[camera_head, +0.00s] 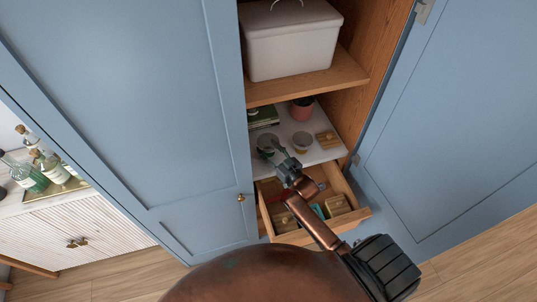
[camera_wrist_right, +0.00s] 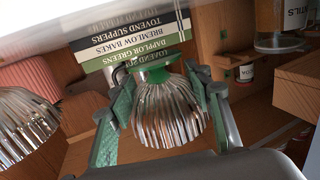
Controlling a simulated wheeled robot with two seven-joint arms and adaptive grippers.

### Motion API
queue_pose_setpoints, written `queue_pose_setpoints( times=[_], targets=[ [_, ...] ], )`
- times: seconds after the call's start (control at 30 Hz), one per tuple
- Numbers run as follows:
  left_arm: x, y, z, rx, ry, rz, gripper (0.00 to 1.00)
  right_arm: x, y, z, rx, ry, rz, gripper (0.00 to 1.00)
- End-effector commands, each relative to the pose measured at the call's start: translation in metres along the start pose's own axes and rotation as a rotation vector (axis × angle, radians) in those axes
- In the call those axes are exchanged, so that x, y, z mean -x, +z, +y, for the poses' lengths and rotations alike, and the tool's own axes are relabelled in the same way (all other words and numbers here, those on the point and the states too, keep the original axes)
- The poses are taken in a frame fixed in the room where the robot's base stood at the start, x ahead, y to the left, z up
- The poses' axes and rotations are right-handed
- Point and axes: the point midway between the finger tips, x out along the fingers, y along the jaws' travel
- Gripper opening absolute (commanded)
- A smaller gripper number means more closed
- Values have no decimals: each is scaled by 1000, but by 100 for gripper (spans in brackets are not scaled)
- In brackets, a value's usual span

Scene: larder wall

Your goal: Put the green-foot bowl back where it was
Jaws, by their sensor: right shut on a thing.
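The green-foot bowl (camera_wrist_right: 168,105) is a silvery fluted bowl with a green foot. In the right wrist view my right gripper (camera_wrist_right: 165,100) is shut on it, one green-padded finger on each side, with the foot toward the top of the picture. In the head view my right gripper (camera_head: 275,150) reaches into the cupboard at the white shelf (camera_head: 316,156). The held bowl (camera_head: 266,141) shows at its fingertips, partly hidden. I cannot tell whether it touches the shelf. My left gripper is out of view.
A similar fluted bowl (camera_head: 302,141) stands to the right. Books (camera_head: 263,117), a plant pot (camera_head: 302,108) and a wooden box (camera_head: 327,139) crowd the shelf. An open drawer (camera_head: 352,220) juts out below. A cupboard door (camera_head: 450,120) stands open at right.

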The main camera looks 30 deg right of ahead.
Motion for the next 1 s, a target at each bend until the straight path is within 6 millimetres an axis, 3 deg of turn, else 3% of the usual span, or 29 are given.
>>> queue_pose_setpoints(
  times=[0.17,0.3,0.47,0.7,0.73,1.0],
  targets=[
    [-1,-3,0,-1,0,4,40,-1,24,1,0,1,-1,14],
    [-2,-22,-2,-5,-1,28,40,-1,40,1,0,2,0,14],
    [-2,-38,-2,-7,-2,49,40,-1,42,2,0,3,2,14],
    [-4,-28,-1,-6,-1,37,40,-1,45,2,0,4,1,14],
    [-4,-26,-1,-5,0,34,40,-1,46,2,0,4,-1,47],
    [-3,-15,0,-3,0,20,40,0,45,2,0,4,0,63]
  ],
)
